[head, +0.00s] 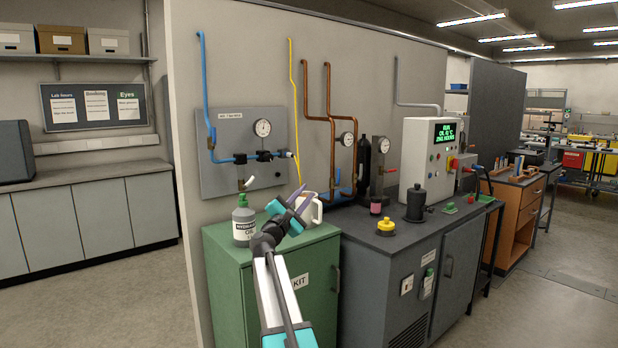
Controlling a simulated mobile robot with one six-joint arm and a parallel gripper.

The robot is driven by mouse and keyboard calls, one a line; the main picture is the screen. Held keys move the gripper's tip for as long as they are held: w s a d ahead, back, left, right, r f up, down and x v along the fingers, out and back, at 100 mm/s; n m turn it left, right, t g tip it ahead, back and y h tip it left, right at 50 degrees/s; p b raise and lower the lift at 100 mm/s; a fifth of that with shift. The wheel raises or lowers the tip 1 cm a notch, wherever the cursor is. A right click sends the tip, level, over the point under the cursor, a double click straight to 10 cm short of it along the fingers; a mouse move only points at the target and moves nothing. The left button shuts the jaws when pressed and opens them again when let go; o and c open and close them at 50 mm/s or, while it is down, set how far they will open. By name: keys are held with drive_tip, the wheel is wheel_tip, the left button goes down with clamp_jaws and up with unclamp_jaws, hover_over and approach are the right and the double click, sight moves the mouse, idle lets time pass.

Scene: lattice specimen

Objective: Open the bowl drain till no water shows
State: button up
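A grey panel (218,175) on the wall carries a blue pipe line with dark fittings (264,156) and a round gauge (263,128). A small pale part (247,183) hangs below the left fitting. I cannot make out a clear bowl, its drain or any water at this size. My gripper (302,198) is in front of the panel's lower right, over the green cabinet, with purple fingers pointing up and right. It overlaps a white jug (317,211) in the picture; I cannot tell whether they touch, or whether the fingers are open.
On the grey cabinet to the right are a yellow-capped item (387,227), a black pot (416,204) and a control box (415,165). Open floor (520,310) lies at right.

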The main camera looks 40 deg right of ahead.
drive_tip(key=s+a+f+m+g+y+b, duration=0.1)
drive_tip(key=a+f+y+b, duration=0.3)
drive_tip(key=f, duration=1.2)
drive_tip(key=a+f+m+g+y+b, duration=0.15)
drive_tip(key=a+f, duration=0.35)
drive_tip(key=f, duration=1.1)
drive_tip(key=s+a+f+m+y+b, duration=0.1)
drive_tip(key=a+f+m+y+b, duration=0.3)
drive_tip(key=f, duration=1.2)
drive_tip(key=s+a+f+g+y+b, duration=0.1)
drive_tip(key=s+a+f, duration=0.35)
drive_tip(key=f, duration=0.45)
drive_tip(key=s+a+f+g+y+b, duration=0.1)
drive_tip(key=s+a+f, duration=0.2)
drive_tip(key=a+f, duration=0.45)
drive_tip(key=s+a+f+g+y, duration=0.1)
drive_tip(key=s+a+f+y, duration=0.2)
drive_tip(key=f, duration=0.8)
drive_tip(key=s+a+f+m+g+y+b, duration=0.2)
drive_tip(key=s+a+f+g+y+b, duration=0.1)
drive_tip(key=s+a+f, duration=0.9)
drive_tip(key=s+a+f+m+g+y+b, duration=0.3)
drive_tip(key=s+a+f+b, duration=0.2)
drive_tip(key=s+a+f, duration=0.7)
drive_tip(key=s+a, duration=0.2)
drive_tip(key=s, duration=0.5)
drive_tip(key=shift+s+a+f, duration=0.3)
drive_tip(key=shift+s+f, duration=0.05)
drive_tip(key=shift+s+y, duration=0.15)
drive_tip(key=shift+y, duration=0.1)
